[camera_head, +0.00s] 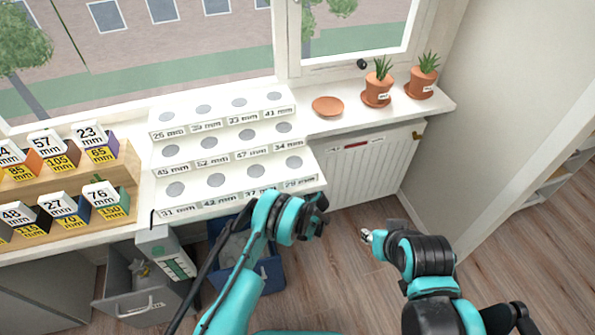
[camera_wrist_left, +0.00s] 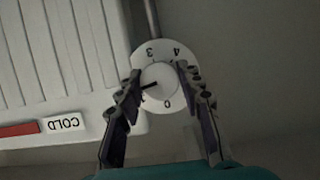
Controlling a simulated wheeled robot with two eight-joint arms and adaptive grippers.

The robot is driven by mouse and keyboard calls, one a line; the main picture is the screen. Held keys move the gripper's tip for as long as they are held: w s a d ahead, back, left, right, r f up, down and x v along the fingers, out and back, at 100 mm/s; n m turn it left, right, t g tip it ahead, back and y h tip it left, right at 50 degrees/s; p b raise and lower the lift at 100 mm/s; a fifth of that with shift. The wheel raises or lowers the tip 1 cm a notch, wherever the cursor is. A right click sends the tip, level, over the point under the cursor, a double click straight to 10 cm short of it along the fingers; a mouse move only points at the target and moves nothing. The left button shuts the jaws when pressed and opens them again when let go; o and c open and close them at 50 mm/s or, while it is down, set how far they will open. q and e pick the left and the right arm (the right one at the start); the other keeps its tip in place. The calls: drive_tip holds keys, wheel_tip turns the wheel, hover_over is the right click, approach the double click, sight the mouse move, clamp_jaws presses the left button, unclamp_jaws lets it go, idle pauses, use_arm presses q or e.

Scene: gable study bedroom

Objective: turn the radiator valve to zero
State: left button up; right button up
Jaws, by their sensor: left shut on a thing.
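The radiator valve (camera_wrist_left: 158,76) is a round white dial with a raised centre knob in the left wrist view. Numerals 3, 4 and 0 show on its rim, and a short black pointer mark on the knob points left, toward one finger and away from the 0. My left gripper (camera_wrist_left: 158,86) has a finger on each side of the knob and is shut on it. In the head view my left gripper (camera_head: 318,212) is low by the radiator (camera_head: 362,175), and the valve is hidden there. My right gripper (camera_head: 367,237) hangs over the floor, apart from everything; its fingers are too small to read.
A COLD label (camera_wrist_left: 63,124) with a red strip (camera_wrist_left: 18,130) sits on the radiator panel. Potted plants (camera_head: 377,88) and a terracotta saucer (camera_head: 327,106) stand on the sill above. A blue bin (camera_head: 268,272) and an open drawer (camera_head: 140,300) are at left. Floor to the right is clear.

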use_arm(q)
drive_tip(key=shift+a+n+t+h, duration=0.1)
drive_tip(key=shift+n+t+h, duration=0.2)
drive_tip(key=shift+n+h, duration=0.5)
drive_tip(key=shift+n+t+h, duration=0.5)
drive_tip(key=shift+n+h, duration=0.2)
drive_tip(key=shift+n, duration=0.8)
drive_tip(key=o, duration=1.2)
drive_tip(key=shift+c, duration=0.2)
